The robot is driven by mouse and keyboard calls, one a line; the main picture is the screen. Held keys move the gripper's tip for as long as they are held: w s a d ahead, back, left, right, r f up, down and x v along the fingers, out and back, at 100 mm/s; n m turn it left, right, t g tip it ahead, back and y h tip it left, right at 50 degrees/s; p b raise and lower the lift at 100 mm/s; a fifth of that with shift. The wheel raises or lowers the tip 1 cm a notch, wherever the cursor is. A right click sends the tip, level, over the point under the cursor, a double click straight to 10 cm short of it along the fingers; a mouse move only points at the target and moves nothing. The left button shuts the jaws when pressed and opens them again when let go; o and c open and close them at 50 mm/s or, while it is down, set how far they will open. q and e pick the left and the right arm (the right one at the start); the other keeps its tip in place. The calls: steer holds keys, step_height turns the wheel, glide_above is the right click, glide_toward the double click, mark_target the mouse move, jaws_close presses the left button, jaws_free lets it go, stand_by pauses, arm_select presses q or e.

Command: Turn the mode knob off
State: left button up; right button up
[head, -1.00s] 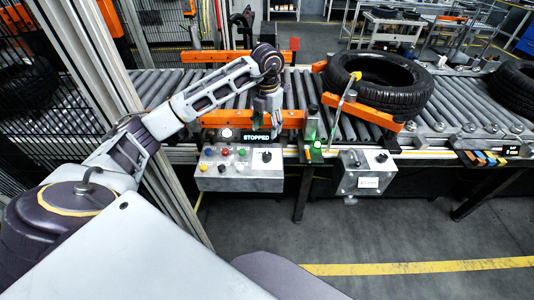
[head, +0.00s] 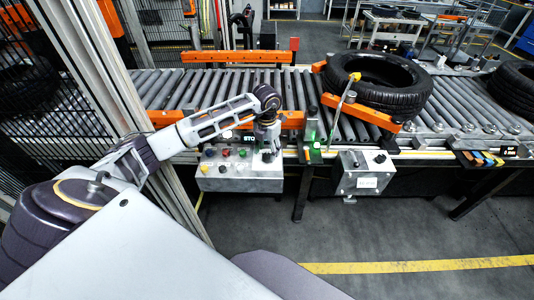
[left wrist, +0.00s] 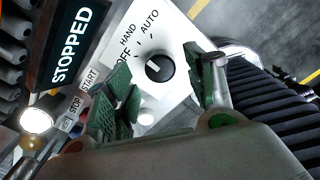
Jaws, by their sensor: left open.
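The mode knob (left wrist: 160,68) is a round black knob with a pale mark, on a white panel printed OFF, HAND and AUTO. In the left wrist view it appears between the two green-padded fingers of my left gripper (left wrist: 163,62), which is open and apart from the knob's sides. I cannot tell surely which label the mark points to. In the head view my left gripper (head: 267,150) points down at the right end of the control box (head: 238,184) and mostly hides the knob. My right gripper is not in view.
A STOPPED display (left wrist: 72,45) and START and STOP labels lie beside the knob. Coloured buttons (head: 226,153) sit left of my gripper. A second grey box (head: 363,182) stands to the right. The roller conveyor (head: 185,88) carries a tyre (head: 378,82) behind.

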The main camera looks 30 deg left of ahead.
arm_select(q)
steer(key=shift+f, duration=1.2)
steer(key=c, duration=1.1)
steer(key=shift+o, duration=0.2)
steer(key=shift+n, duration=0.4)
steer(key=n, duration=0.3)
steer(key=shift+n, duration=0.3)
steer(key=shift+n+b, duration=0.4)
steer(key=shift+n, duration=1.8)
